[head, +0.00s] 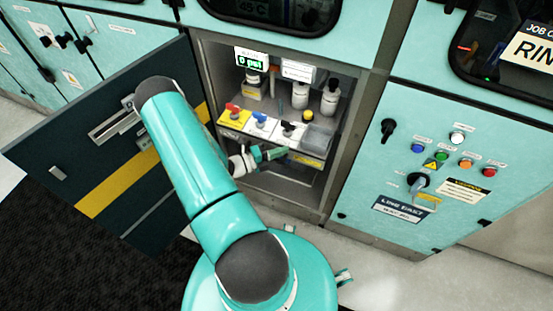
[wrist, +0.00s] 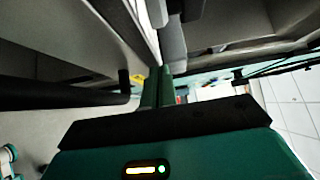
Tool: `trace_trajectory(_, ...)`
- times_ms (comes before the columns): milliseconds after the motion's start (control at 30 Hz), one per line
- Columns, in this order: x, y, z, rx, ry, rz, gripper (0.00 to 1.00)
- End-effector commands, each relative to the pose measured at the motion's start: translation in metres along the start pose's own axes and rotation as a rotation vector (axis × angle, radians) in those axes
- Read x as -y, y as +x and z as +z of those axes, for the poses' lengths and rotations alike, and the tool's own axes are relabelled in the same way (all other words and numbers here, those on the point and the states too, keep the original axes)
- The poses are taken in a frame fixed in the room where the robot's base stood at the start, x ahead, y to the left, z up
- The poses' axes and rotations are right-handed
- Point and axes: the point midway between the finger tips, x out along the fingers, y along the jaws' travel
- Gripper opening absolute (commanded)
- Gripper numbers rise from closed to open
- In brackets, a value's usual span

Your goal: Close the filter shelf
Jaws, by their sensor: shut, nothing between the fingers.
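An open cabinet bay shows in the middle of the head view. Inside it, a shelf (head: 262,127) carries red, blue and black valve handles on yellow and white plates, with a grey bin at its right end. I take this to be the filter shelf, but its label is not readable. My gripper (head: 277,153) is shut and empty, just below the shelf's front edge, inside the bay opening. In the wrist view the green fingers (wrist: 158,88) are together, close to grey parts above them. I cannot tell whether they touch anything.
The dark cabinet door (head: 100,150) stands wide open at the left, behind my arm. White bottles (head: 330,98) and a green display (head: 251,60) are at the back of the bay. A control panel (head: 440,165) with buttons is on the right. Floor is free at lower right.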

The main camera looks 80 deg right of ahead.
Motion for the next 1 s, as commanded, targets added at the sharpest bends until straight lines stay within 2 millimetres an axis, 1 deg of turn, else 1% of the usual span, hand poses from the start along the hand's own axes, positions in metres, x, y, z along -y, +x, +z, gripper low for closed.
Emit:
trace_trajectory(33,0.0,0.007,0.008,0.002,0.004,-0.002,0.0)
trace_trajectory(300,0.0,0.044,0.044,0.002,0.003,-0.002,0.0)
trace_trajectory(600,0.001,0.08,0.081,0.003,0.002,-0.002,0.0)
trace_trajectory(800,0.001,0.095,0.096,0.001,0.003,-0.001,0.0)
trace_trajectory(1000,0.0,0.102,0.103,0.003,0.0,0.0,0.0)
